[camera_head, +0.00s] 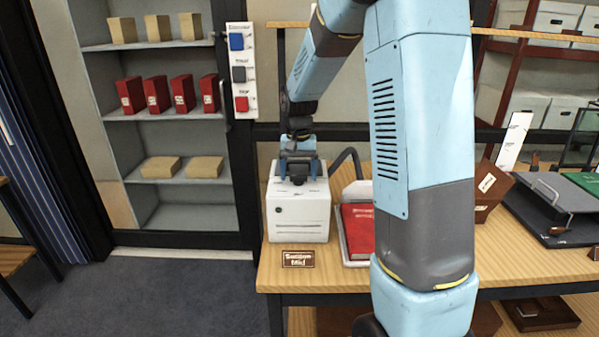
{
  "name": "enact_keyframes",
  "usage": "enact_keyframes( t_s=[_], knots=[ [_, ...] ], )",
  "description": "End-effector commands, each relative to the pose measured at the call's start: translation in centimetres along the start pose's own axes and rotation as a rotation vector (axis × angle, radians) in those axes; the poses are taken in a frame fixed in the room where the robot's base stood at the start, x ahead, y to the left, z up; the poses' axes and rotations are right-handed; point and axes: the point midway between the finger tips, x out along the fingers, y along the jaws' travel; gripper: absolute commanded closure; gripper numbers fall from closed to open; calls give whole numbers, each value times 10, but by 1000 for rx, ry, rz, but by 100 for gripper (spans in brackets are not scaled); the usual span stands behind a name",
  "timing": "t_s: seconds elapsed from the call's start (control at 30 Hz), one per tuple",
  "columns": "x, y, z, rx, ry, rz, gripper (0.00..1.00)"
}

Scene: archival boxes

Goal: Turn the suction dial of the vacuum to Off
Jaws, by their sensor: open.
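The vacuum is a white box-shaped unit (299,219) on the near left corner of the wooden table, with a small green light on its front. A dark hose arches from behind it to the right. The dark suction dial (297,181) is on its top, partly hidden by my gripper. My gripper (298,172) points down over the vacuum's top, its fingers open, one on each side of the dial. I cannot tell whether they touch it. A small brown sign (298,259) before the vacuum seems to read "Suction Mid".
A red book (358,230) lies in a tray right of the vacuum, partly behind my arm. A brown box (489,190) and a grey press-like board (555,205) stand further right. A switch panel (240,70) hangs behind left, beside an open cabinet (165,222) with boxes.

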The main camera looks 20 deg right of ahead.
Motion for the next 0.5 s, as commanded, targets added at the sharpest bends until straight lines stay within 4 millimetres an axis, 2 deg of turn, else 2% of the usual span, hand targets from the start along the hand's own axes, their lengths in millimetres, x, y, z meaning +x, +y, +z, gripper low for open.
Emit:
enact_keyframes(
  t_s=[0.23,0.5],
  knots=[
    [-14,0,0,0,1,0,19],
    [-65,0,0,-1,4,-1,19]
  ],
)
